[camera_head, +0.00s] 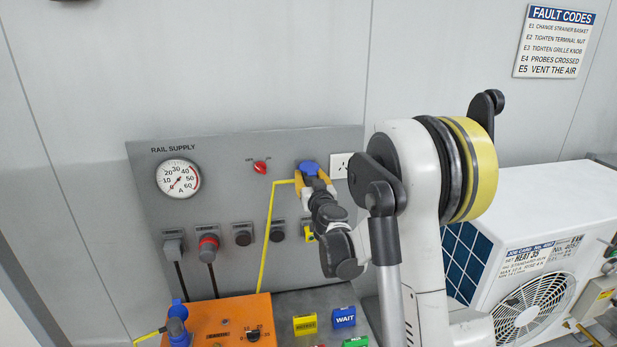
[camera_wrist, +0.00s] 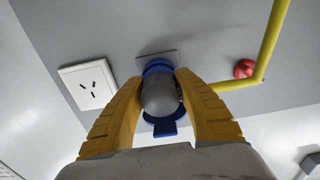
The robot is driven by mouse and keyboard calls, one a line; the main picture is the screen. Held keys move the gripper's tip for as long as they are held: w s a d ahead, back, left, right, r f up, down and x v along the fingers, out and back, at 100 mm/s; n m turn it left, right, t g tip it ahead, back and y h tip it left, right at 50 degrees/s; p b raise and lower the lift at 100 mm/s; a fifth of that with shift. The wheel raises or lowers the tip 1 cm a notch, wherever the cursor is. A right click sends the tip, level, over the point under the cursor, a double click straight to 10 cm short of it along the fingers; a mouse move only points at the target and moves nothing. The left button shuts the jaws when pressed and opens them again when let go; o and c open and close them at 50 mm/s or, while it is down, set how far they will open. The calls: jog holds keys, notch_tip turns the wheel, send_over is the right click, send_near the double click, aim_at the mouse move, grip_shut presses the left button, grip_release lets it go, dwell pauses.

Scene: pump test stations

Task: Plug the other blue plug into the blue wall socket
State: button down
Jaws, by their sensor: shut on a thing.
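The blue wall socket (camera_head: 308,167) is on the grey panel, at the end of my outstretched arm. My gripper (camera_head: 313,186) is right in front of it and hides most of it. In the wrist view, the yellow fingers (camera_wrist: 160,95) are shut around a plug with a rounded grey body (camera_wrist: 160,96). The plug's far end meets the blue ring of the socket (camera_wrist: 158,66); how deep it sits I cannot tell. A blue flap (camera_wrist: 165,128) shows beyond the grey body. Another blue plug or connector (camera_head: 177,310) stands at the orange box's left side.
A white outlet (camera_head: 339,165) and a red switch (camera_head: 260,167) flank the socket. A yellow line (camera_head: 267,235) runs down the panel. Below are grey sockets, the orange box (camera_head: 230,318) and coloured blocks (camera_head: 344,317). A white outdoor unit (camera_head: 540,235) stands right.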

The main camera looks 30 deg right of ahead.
jog(key=shift+w, duration=0.25)
dwell(0.5)
jog(key=c, duration=0.9)
grip_release()
jog(key=s+a+f+m+g+h+b, duration=0.1)
jog(key=s+a+b, duration=0.15)
jog(key=s, duration=0.35)
jog(key=s+a+f+g+b, duration=0.1)
jog(key=s+f+b, duration=0.15)
jog(key=s, duration=0.35)
jog(key=s+a+m+g+h+b, duration=0.1)
jog(key=s+b, duration=0.2)
jog(key=s, duration=0.3)
jog(key=s+a+f+n+g+y+b, duration=0.1)
jog(key=s+a+f+g+y+b, duration=0.1)
jog(key=s+a+f, duration=0.3)
jog(key=s+a+f+n+g+y+b, duration=0.2)
jog(key=s+a+f+b, duration=0.3)
jog(key=s+f, duration=0.3)
jog(key=s+a+f+n+g+y+b, duration=0.2)
jog(key=s+a+f+g+y+b, duration=0.1)
jog(key=s+a+f, duration=0.4)
jog(key=shift+s+a, duration=0.15)
jog(key=shift+s, duration=0.95)
